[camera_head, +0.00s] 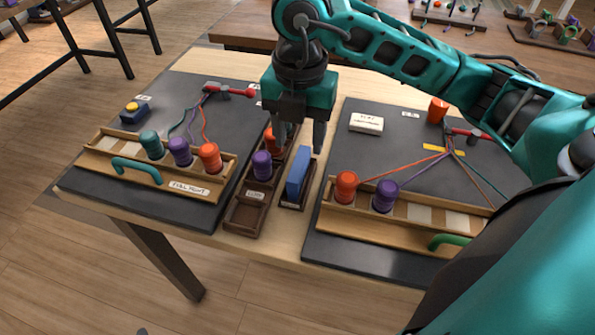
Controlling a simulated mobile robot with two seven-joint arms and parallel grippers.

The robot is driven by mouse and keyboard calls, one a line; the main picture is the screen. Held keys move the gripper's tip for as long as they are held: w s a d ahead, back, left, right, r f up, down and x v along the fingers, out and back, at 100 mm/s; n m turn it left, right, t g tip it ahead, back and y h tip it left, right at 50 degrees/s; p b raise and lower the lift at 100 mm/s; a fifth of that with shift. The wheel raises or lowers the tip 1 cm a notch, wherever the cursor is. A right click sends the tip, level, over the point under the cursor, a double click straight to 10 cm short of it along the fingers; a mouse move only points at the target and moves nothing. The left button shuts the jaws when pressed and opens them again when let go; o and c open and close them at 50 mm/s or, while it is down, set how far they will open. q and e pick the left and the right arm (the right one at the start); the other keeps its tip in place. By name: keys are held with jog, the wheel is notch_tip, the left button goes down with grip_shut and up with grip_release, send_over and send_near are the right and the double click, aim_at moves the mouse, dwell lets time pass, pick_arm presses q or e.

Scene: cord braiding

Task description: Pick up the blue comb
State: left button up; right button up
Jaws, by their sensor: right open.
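The blue comb (298,173) stands on edge in a small dark holder (292,204) at the middle of the table, between the two dark mats. My right gripper (299,143) points down just above and behind the comb in this view. Its two fingers are spread apart, with nothing seen between them. I cannot tell whether a finger touches the comb. My left gripper is not in view.
A brown compartment tray (244,216) with purple and orange spools stands just left of the comb. Wooden spool racks (154,176) and (409,226) stand at left and right. Cords run from the spools to clamps. My right arm covers the right side.

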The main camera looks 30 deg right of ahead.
aim_at(299, 163)
notch_tip(299, 163, down, 8)
jog(key=shift+w+r+b, duration=0.1)
jog(key=shift+r+b, duration=0.05)
jog(key=shift+b, duration=0.35)
grip_shut()
dwell(0.3)
